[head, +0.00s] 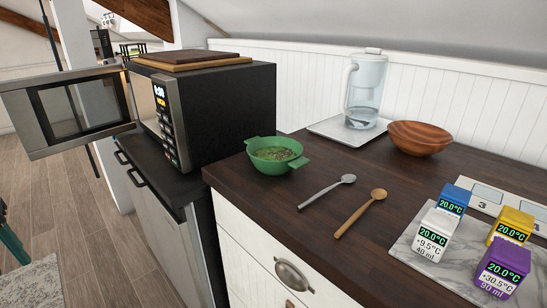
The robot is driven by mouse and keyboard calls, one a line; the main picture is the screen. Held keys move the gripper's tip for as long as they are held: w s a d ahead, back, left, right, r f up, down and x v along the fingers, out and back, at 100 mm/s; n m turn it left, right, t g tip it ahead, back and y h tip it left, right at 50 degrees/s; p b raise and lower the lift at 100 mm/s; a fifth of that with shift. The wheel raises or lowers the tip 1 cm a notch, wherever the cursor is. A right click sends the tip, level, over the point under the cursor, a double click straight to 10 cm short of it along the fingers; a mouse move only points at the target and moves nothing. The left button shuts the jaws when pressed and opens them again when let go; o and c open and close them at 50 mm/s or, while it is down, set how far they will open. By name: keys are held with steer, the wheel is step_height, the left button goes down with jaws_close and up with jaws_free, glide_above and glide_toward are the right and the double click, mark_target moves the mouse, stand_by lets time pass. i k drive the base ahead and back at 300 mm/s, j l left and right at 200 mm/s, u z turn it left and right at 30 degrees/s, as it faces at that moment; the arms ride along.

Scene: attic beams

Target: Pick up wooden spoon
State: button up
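The wooden spoon (360,213) lies on the dark wooden counter, its bowl end pointing up and right and its handle toward the front edge. A grey metal spoon (326,191) lies just left of it, roughly parallel and apart from it. Nothing covers the wooden spoon. My gripper does not show in the head view.
A green pot (275,155) with green contents stands left of the spoons. A black microwave (215,110) with an open door (75,112) is further left. A wooden bowl (419,138) and a water pitcher (365,85) stand behind. Labelled coloured blocks (502,268) sit on a marble board (408,246) at right.

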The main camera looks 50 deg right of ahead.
mark_target(378, 193)
steer(key=l+z, duration=0.1)
steer(key=z, duration=0.25)
steer(key=l+z, duration=0.1)
steer(key=z, duration=0.25)
steer(key=k+l+z, duration=0.1)
steer(key=z, duration=0.3)
